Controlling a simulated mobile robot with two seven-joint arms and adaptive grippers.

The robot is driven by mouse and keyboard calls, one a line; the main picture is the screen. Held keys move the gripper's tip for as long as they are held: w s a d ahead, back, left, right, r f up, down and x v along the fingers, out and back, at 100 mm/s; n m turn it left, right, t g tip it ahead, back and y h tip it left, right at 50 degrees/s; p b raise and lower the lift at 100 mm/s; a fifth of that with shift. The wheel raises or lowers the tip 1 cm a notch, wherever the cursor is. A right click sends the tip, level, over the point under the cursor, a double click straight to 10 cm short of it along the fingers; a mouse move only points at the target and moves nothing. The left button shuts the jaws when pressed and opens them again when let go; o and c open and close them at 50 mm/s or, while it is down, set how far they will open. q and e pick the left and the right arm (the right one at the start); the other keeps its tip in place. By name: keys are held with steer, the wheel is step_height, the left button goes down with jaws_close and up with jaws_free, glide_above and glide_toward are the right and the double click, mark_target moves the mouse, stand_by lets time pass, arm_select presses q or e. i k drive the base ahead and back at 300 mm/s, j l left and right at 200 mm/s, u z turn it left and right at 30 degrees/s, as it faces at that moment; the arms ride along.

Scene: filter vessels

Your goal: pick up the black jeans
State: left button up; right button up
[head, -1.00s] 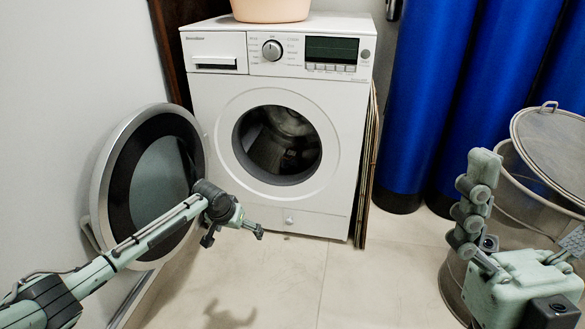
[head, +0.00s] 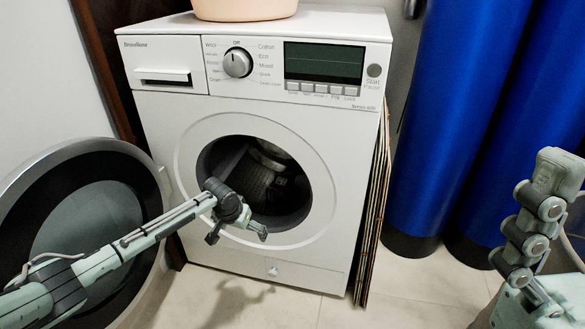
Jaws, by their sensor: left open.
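I cannot make out the black jeans for certain. The round drum opening (head: 268,180) of the white washing machine (head: 215,115) is dark inside, and its contents are hard to tell apart. The machine's round door (head: 85,205) stands swung open to the left. My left gripper (head: 237,236) is open and empty, in front of the lower part of the drum opening, its fingers apart. My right gripper (head: 530,225) shows only partly at the right edge, and its jaw state is unclear.
A peach-coloured basin (head: 245,8) sits on top of the machine. Tall blue cylinders (head: 450,120) stand to the right. Some bare floor (head: 410,290) shows in front.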

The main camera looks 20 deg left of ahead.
mark_target(282, 185)
steer(key=i, duration=0.95)
